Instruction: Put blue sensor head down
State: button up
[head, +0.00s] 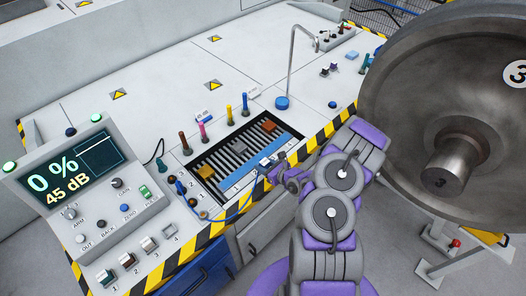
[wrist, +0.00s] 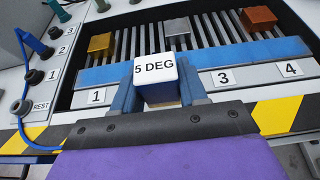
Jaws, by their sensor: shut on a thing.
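My gripper (head: 272,172) is shut on the blue sensor head, which has a white face marked "5 DEG" (wrist: 155,70) in the wrist view. The gripper (wrist: 158,92) has blue fingers on either side of it. The head is at the front edge of the slatted tray (wrist: 95,76), between labels 1 and 3, covering the label there. I cannot tell whether it touches the tray. A blue cable (head: 234,217) runs from the socket panel to my gripper; it also shows in the wrist view (wrist: 38,146). The REST socket (wrist: 20,107) is at the left.
Brass (wrist: 101,45), silver (wrist: 178,30) and copper (wrist: 259,18) blocks sit in the tray. A display console (head: 80,185) stands left, reading 0 % and 45 dB. A large wheel (head: 400,80) is close on the right. Colored handles stand behind the tray.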

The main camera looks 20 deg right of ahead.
jog(key=b, duration=0.1)
send_over(265, 152)
jog(key=s+d, duration=0.1)
jog(key=s, duration=0.1)
jog(key=shift+w+d+f, duration=0.1)
jog(key=shift+w+f, duration=0.15)
jog(key=shift+f, duration=0.45)
jog(key=shift+w, duration=0.25)
jog(key=shift+w+a+r, duration=0.1)
jog(key=shift+w+a, duration=0.25)
jog(key=shift+a, duration=0.25)
jog(key=shift+w+a+f, duration=0.1)
jog(key=shift+a+f, duration=0.05)
jog(key=shift+f, duration=0.05)
jog(key=f, duration=0.1)
jog(key=f+b, duration=0.1)
jog(key=f, duration=0.1)
jog(key=shift+d+f, duration=0.1)
jog(key=shift+d, duration=0.7)
jog(key=o, duration=1.2)
jog(key=shift+a, duration=0.7)
